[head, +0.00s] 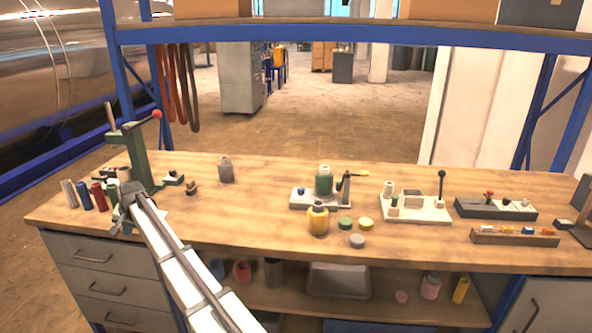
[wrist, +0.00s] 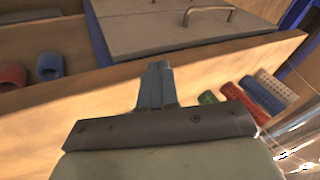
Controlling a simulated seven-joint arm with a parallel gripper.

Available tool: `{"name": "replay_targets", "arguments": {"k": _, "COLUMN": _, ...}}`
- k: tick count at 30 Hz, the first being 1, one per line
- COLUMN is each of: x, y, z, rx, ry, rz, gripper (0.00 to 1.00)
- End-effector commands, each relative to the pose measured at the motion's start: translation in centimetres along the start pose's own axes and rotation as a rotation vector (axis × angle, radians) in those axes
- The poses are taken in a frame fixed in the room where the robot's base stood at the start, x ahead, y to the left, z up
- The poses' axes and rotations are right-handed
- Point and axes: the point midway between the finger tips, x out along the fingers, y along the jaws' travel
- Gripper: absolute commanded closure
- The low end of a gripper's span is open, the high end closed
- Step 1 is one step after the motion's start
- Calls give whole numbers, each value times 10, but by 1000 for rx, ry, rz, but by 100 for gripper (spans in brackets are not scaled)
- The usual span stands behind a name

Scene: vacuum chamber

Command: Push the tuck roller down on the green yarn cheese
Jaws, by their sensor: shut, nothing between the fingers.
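A green cylinder with a pale top (head: 324,182), which looks like the green yarn cheese, stands on a small pale base (head: 308,199) mid-bench. Beside it on the right is a dark post (head: 346,188) with a lever ending in yellow (head: 358,174). I cannot make out clearly which part is the tuck roller. My gripper (head: 119,227) is at the bench's left front, well left of this device and touching nothing I can see. In the wrist view my gripper (wrist: 157,68) has its fingers together and empty. That view does not show the device.
Perforated tubes, blue (head: 84,195) and red (head: 99,196) among them, stand near my gripper. A green press (head: 135,158) rises behind it.

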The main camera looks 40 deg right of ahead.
Motion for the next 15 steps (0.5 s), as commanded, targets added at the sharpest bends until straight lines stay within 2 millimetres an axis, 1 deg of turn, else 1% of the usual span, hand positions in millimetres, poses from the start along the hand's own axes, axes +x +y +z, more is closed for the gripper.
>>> {"name": "replay_targets", "arguments": {"k": 1, "x": -8, "y": 5, "z": -15, "rx": 25, "ry": 5, "rz": 1, "gripper": 100}}
{"name": "replay_targets", "arguments": {"k": 5, "x": -26, "y": 24, "z": -46, "rx": 93, "ry": 10, "rz": 9, "gripper": 100}}
{"name": "replay_targets", "arguments": {"k": 8, "x": -38, "y": 46, "z": -69, "rx": 151, "ry": 10, "rz": 20, "gripper": 100}}
{"name": "replay_targets", "arguments": {"k": 11, "x": -53, "y": 72, "z": -92, "rx": 215, "ry": 9, "rz": 32, "gripper": 100}}
{"name": "replay_targets", "arguments": {"k": 14, "x": -67, "y": 100, "z": -116, "rx": 281, "ry": 7, "rz": 46, "gripper": 100}}
{"name": "replay_targets", "arguments": {"k": 15, "x": -74, "y": 113, "z": -124, "rx": 308, "ry": 6, "rz": 53, "gripper": 100}}
